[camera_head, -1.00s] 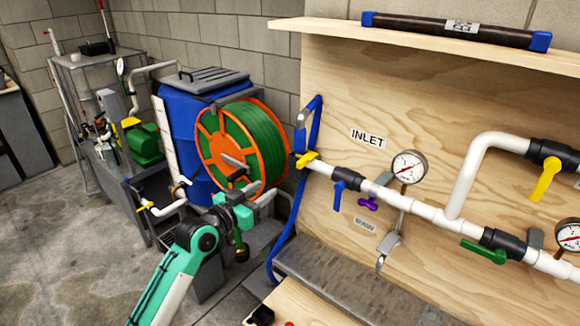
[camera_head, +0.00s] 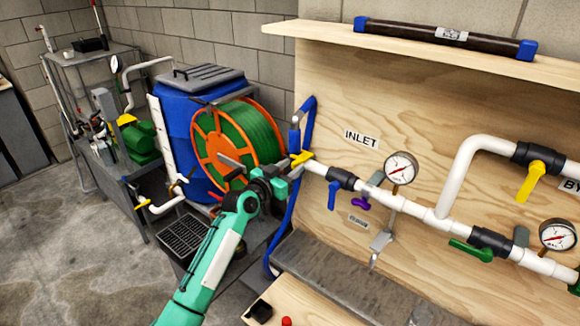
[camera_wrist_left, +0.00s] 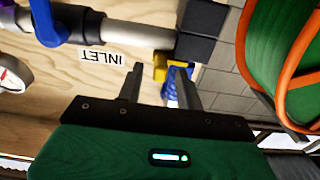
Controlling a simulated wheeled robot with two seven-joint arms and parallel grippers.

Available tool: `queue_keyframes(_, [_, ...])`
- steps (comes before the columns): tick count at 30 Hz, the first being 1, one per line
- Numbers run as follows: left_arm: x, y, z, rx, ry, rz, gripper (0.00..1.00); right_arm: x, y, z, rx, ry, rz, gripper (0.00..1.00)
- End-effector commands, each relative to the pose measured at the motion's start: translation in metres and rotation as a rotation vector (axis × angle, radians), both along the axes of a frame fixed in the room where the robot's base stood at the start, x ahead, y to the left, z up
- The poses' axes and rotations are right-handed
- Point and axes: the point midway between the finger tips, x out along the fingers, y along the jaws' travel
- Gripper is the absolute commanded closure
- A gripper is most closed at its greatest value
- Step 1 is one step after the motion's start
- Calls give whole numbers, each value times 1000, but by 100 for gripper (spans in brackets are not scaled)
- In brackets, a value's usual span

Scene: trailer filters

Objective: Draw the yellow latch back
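The yellow latch (camera_head: 300,158) sits at the left end of the white inlet pipe, where the blue hose joins. My left gripper (camera_head: 284,172) is just left of and below it in the head view. In the left wrist view, the yellow latch (camera_wrist_left: 162,68) shows beyond the fingertips, in the gap between the two fingers (camera_wrist_left: 161,82). The fingers are apart with nothing between them. I cannot tell whether a finger touches the latch. My right gripper is not in view.
The orange and green hose reel (camera_head: 238,145) stands close behind my left gripper. A blue valve handle (camera_head: 333,195) and a pressure gauge (camera_head: 401,168) are on the pipe to the right. The blue hose (camera_head: 291,225) hangs below the latch. The wooden board (camera_head: 420,120) backs the pipe.

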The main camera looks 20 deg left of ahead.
Motion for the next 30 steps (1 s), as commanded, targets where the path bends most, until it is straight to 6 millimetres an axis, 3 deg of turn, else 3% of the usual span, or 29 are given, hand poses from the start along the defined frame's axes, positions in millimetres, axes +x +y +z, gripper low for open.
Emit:
queue_keyframes(9, [2, -1, -1, 0, 1, 0, 64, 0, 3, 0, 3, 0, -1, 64])
queue_keyframes(15, [2, -1, 0, 0, 1, 0, 100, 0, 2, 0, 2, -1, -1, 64])
queue_keyframes(22, [1, -3, 0, 0, 1, -1, 100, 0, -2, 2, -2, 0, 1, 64])
queue_keyframes(30, [-7, -24, -1, 1, 2, -1, 100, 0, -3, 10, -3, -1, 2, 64])
